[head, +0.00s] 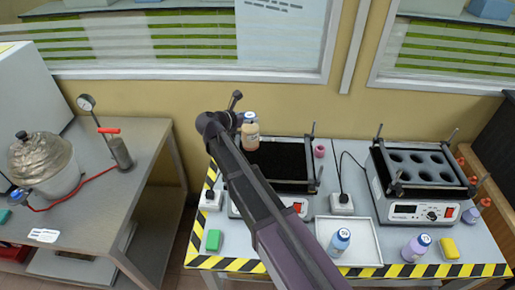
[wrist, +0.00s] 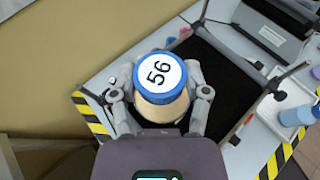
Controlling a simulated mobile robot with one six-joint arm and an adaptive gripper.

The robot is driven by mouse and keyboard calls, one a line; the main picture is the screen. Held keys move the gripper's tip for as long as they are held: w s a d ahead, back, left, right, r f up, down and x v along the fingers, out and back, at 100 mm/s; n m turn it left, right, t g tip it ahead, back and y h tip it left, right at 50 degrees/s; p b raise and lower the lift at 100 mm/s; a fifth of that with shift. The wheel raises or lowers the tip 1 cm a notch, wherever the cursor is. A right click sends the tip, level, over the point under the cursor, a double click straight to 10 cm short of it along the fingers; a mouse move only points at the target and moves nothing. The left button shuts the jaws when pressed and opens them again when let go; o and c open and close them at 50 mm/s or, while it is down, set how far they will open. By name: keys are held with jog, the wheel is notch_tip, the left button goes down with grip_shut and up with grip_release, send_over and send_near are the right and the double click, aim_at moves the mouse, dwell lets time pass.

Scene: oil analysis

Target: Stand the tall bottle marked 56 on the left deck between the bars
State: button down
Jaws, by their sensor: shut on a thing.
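The bottle marked 56 has a blue cap with a white label (wrist: 160,75) and a pale orange body (head: 251,136). My gripper (wrist: 160,104) is shut around it, one finger on each side. In the head view the bottle is upright at the back left of the left deck (head: 285,160), a black surface framed by bars (head: 318,168). The deck's black surface (wrist: 225,85) shows right of the bottle in the wrist view. My arm hides the deck's left part in the head view. I cannot tell whether the bottle's base touches the deck.
A second device (head: 415,165) with round wells stands on the right. A white tray (head: 362,248) holds a blue-capped bottle (head: 339,243); another bottle (head: 416,248) stands right of it.

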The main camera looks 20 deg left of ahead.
aim_at(250, 137)
jog(key=shift+f+b, duration=2.65)
jog(key=shift+f, duration=0.25)
jog(key=shift+f+b, duration=1.9)
jog(key=shift+f, duration=0.1)
jog(key=shift+c, duration=0.4)
grip_release()
jog(key=shift+r, duration=0.2)
